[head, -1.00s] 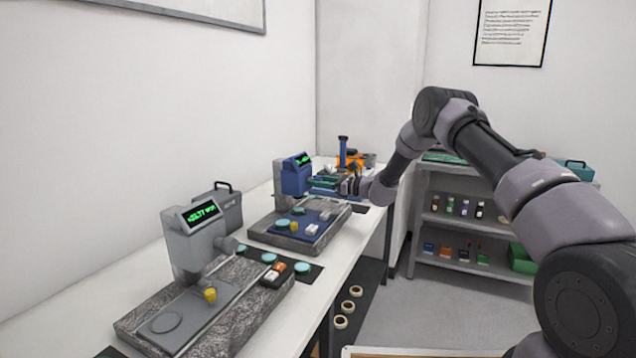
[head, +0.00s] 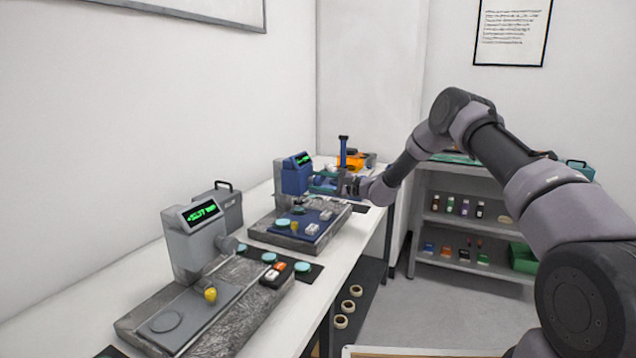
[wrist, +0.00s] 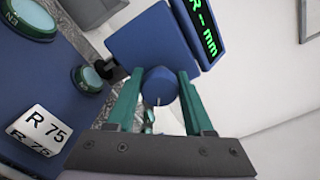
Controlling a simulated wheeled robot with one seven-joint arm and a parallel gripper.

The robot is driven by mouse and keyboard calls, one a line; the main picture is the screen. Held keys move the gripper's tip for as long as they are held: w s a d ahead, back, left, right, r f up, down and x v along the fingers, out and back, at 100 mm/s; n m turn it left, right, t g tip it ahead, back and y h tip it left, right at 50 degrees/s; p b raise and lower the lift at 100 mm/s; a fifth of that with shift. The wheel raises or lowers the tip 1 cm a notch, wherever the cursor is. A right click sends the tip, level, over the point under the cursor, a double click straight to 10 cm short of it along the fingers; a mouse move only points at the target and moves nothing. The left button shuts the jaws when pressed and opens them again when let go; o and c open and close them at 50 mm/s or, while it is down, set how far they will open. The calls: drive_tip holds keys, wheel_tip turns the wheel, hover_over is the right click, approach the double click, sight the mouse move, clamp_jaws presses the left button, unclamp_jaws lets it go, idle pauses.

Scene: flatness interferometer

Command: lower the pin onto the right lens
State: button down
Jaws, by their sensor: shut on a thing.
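My gripper (wrist: 158,95) is shut on a blue faceted knob (wrist: 160,84) on the blue instrument (wrist: 150,45); a thin pale line shows on the knob. In the head view my gripper (head: 345,185) is beside the blue instrument (head: 294,175), at its right. Two teal lenses in green rings, one large (wrist: 28,18) and one smaller (wrist: 88,78), lie on the blue plate (wrist: 30,75) in the wrist view. In the head view a lens (head: 282,224) lies by the plate's left edge. I cannot make out the pin tip or whether it touches a lens.
A white "R 75" tag (wrist: 40,130) stands on the plate. A grey instrument (head: 195,245) with a green display stands nearer on the bench, with teal lenses (head: 269,257) beside it. A shelf (head: 460,235) stands behind my arm; the floor before it is clear.

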drive_tip(key=n, duration=0.5)
drive_tip(key=shift+f+n, duration=0.1)
drive_tip(key=shift+n, duration=0.2)
drive_tip(key=shift+f+n, duration=0.1)
drive_tip(key=shift+n, duration=2.1)
drive_tip(key=shift+s, duration=0.1)
drive_tip(key=shift+c, duration=1.7)
unclamp_jaws()
drive_tip(key=v, duration=1)
drive_tip(key=shift+d, duration=0.4)
drive_tip(key=shift+s, duration=0.1)
